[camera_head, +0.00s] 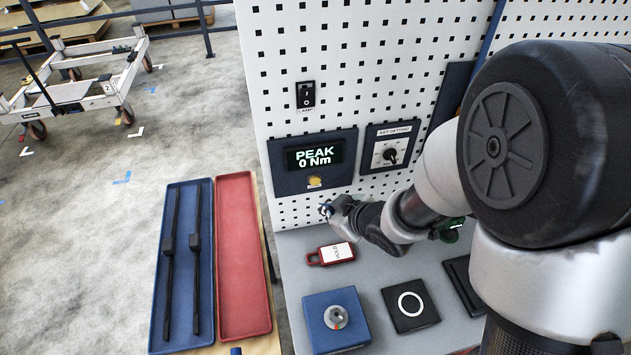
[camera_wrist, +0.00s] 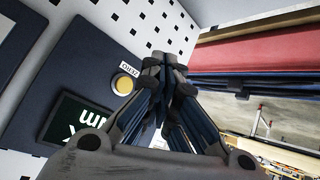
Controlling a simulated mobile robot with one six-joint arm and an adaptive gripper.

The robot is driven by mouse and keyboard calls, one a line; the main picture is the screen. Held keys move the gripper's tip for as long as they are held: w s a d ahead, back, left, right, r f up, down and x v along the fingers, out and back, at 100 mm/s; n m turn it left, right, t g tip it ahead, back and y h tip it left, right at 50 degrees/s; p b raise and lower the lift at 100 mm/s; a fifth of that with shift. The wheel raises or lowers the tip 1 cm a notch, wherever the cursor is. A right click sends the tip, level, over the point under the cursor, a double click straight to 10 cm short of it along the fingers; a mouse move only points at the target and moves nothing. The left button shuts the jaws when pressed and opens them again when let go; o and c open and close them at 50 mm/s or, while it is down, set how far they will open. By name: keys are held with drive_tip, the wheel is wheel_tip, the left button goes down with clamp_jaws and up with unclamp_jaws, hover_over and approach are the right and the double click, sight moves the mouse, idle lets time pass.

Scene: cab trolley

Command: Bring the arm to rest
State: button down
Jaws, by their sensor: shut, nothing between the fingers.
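My gripper (camera_head: 328,210) is shut and empty. In the head view it is in front of the white pegboard, just below the panel with the PEAK display (camera_head: 314,157) that reads 0 Nm. My arm comes in from the right and hides part of the board and bench. In the wrist view the closed fingers (camera_wrist: 172,65) point toward the pegboard, beside the round yellow button (camera_wrist: 124,84). I cannot tell whether the fingertips touch anything.
Below the gripper, a red tag (camera_head: 332,253), a blue block (camera_head: 337,321) and a black ringed plate (camera_head: 410,306) lie on the grey bench (camera_head: 290,257). A blue tray (camera_head: 182,288) with two dark tools and a red tray (camera_head: 241,255) lie left. A setting dial (camera_head: 390,150) is on the board.

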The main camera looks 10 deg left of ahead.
idle(0.3)
drive_tip(key=s+d+r+m+t+h+b, duration=0.1)
drive_tip(key=s+d+r+m+h, duration=0.15)
drive_tip(key=d+r, duration=0.45)
drive_tip(key=s+d+r+m+h+b, duration=0.2)
drive_tip(key=d+r+m+h, duration=0.15)
drive_tip(key=d, duration=0.75)
drive_tip(key=s+d+m+g+b, duration=0.1)
drive_tip(key=s+d+m, duration=0.1)
drive_tip(key=s, duration=0.7)
drive_tip(key=s+d+r+m+g+b, duration=0.1)
drive_tip(key=s+m, duration=0.3)
drive_tip(key=s, duration=0.5)
drive_tip(key=shift+s+d+r+m+g+h, duration=0.2)
drive_tip(key=shift+s+d+m+g+h, duration=0.15)
drive_tip(key=shift+g, duration=0.25)
